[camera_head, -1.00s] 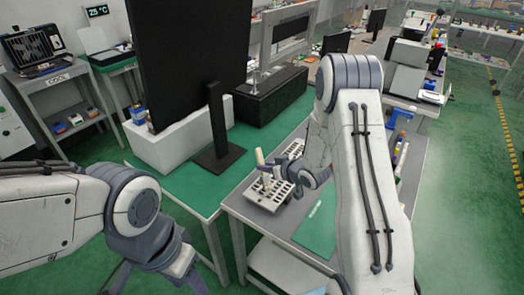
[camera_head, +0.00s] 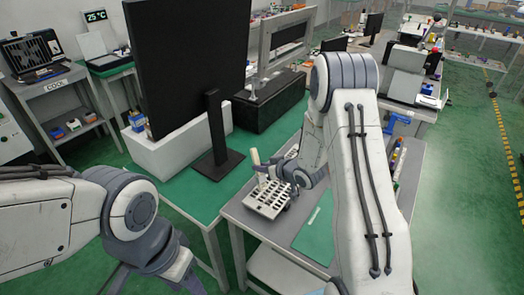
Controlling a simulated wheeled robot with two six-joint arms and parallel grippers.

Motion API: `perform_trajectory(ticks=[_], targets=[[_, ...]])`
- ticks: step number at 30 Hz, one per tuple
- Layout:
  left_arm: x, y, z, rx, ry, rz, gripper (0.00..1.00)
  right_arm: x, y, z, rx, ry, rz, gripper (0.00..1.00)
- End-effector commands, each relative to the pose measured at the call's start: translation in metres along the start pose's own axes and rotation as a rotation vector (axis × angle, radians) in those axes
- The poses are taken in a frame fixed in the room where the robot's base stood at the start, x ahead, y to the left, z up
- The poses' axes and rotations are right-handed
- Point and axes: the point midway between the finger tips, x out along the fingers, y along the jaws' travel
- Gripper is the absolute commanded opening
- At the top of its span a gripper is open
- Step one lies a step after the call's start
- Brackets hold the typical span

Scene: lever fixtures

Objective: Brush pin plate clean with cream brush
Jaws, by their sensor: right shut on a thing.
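The pin plate (camera_head: 267,204) is a pale tray-like plate with rows of dark slots, lying on the grey table. The cream brush (camera_head: 256,158) stands roughly upright over the plate's far left part. My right gripper (camera_head: 261,170) is shut on the brush's handle. The brush's lower end is small and partly hidden, so I cannot tell whether it touches the plate. My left gripper (camera_head: 160,284) hangs low at the bottom left, away from the plate, and its fingertips are cut off by the frame edge.
A large black monitor (camera_head: 187,65) stands on the green-topped table to the left. Bottles (camera_head: 397,160) stand along the table's right edge.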

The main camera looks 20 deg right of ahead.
Motion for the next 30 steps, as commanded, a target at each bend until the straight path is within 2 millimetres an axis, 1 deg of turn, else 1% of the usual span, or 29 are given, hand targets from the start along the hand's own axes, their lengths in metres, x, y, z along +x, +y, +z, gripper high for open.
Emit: perform_trajectory(ticks=[1, 15, 19, 30], targets=[[-0.008, 0.001, -0.001, 0.000, -0.001, 0.000, 0.47, -0.004, -0.002, -0.007, -0.001, 0.000, -0.001, 0.00], [-0.041, 0.003, -0.002, 0.000, -0.001, 0.000, 0.47, -0.019, -0.017, -0.044, -0.010, -0.002, -0.014, 0.00], [-0.043, 0.003, -0.002, 0.000, -0.001, 0.000, 0.47, -0.020, -0.019, -0.048, -0.010, -0.002, -0.016, 0.00], [-0.042, 0.003, -0.002, 0.000, -0.001, 0.000, 0.47, -0.019, -0.019, -0.047, -0.010, -0.002, -0.016, 0.00]])
